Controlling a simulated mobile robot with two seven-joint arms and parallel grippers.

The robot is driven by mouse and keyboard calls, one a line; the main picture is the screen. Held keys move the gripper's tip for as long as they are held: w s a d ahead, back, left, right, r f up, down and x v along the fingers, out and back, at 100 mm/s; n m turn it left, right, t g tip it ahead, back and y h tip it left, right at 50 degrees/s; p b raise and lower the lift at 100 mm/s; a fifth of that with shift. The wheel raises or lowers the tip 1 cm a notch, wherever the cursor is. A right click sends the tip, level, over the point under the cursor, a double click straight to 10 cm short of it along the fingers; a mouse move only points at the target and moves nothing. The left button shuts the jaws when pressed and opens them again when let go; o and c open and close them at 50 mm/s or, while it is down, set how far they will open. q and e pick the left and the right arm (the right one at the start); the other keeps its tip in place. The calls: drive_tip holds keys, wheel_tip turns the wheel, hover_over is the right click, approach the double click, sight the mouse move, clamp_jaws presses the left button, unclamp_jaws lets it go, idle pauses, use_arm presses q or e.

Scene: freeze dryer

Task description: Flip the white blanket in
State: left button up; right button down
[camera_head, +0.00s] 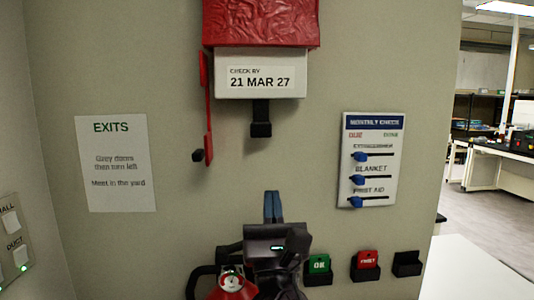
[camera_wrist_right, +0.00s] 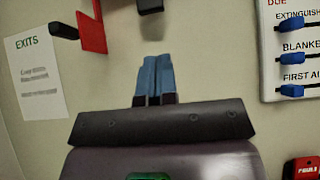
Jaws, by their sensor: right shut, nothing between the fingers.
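A white box-shaped piece (camera_head: 262,75) with a label reading "CHECK BY 21 MAR 27" is on the wall under a red cover (camera_head: 262,22). A black tab (camera_head: 261,120) hangs below it; its lower end (camera_wrist_right: 150,5) also shows at the top of the right wrist view. I cannot tell whether the white piece is the blanket itself or its holder. My right gripper (camera_head: 272,207) is shut and empty, its blue fingers (camera_wrist_right: 155,78) pointing up below the black tab and apart from it. My left gripper is not in view.
A narrow red bar (camera_head: 209,115) hangs left of the white piece. A monthly check board (camera_head: 370,160) with blue sliders is at right. Green (camera_head: 319,265) and red (camera_head: 366,262) tags sit in black holders below. A red item with a gauge (camera_head: 232,284) is partly behind my arm.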

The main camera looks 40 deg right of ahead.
sight(267, 137)
drive_tip(key=shift+s+r, duration=0.1)
drive_tip(key=p+x, duration=0.2)
drive_tip(key=x, duration=0.6)
drive_tip(key=shift+d+r+p, duration=0.1)
drive_tip(key=shift+r+p, duration=0.1)
drive_tip(key=shift+p, duration=0.15)
drive_tip(key=shift+w+d+r, duration=0.2)
drive_tip(key=shift+w+r, duration=0.15)
drive_tip(key=shift+w, duration=0.2)
drive_tip(key=shift+w+d+r, duration=0.1)
